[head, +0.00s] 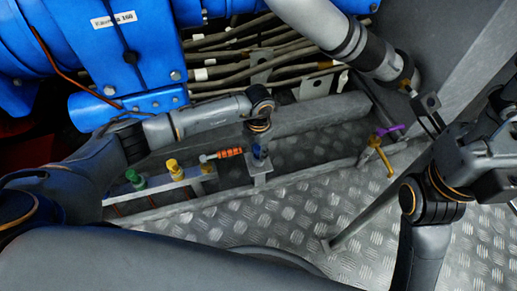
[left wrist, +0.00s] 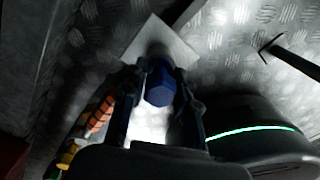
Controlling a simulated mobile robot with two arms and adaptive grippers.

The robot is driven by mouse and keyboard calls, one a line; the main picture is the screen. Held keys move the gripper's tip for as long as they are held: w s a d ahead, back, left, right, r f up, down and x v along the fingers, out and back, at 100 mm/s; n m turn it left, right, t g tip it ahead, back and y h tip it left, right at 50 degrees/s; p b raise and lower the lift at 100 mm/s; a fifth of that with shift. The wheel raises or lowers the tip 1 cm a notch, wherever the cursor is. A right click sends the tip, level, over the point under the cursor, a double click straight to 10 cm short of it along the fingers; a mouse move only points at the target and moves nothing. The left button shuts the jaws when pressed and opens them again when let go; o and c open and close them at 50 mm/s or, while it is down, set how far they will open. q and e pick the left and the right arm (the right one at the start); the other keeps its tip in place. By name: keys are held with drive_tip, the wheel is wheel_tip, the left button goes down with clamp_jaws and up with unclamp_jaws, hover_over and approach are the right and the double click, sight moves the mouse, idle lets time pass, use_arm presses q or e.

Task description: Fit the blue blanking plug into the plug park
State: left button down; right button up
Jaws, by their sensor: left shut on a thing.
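My left gripper (head: 260,150) is shut on the blue blanking plug (head: 259,162). In the left wrist view the plug's dark blue hexagonal end (left wrist: 158,82) shows between the two fingers of the gripper (left wrist: 165,92). The plug is right above or at a small pale square plate (head: 260,184), which also shows in the left wrist view (left wrist: 145,42). I cannot tell whether the plug touches it, and no hole shows. No part is labelled as the plug park. My right gripper (head: 428,108) is at the right, away from the plug; its jaws are unclear.
A pale rail with a green cap (head: 134,177) and a yellow cap (head: 174,168) stands left of the plate. An orange-handled item (head: 230,153) is close beside the gripper. A yellow part with a purple handle (head: 388,130) stands right. Open tread-plate floor (head: 290,215) lies in front.

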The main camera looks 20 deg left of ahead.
use_arm(q)
drive_tip(key=c, duration=0.9)
unclamp_jaws()
drive_tip(key=shift+c, duration=0.2)
drive_tip(key=shift+r, duration=0.1)
wheel_tip(320, 180, up, 11)
drive_tip(key=shift+r, duration=0.4)
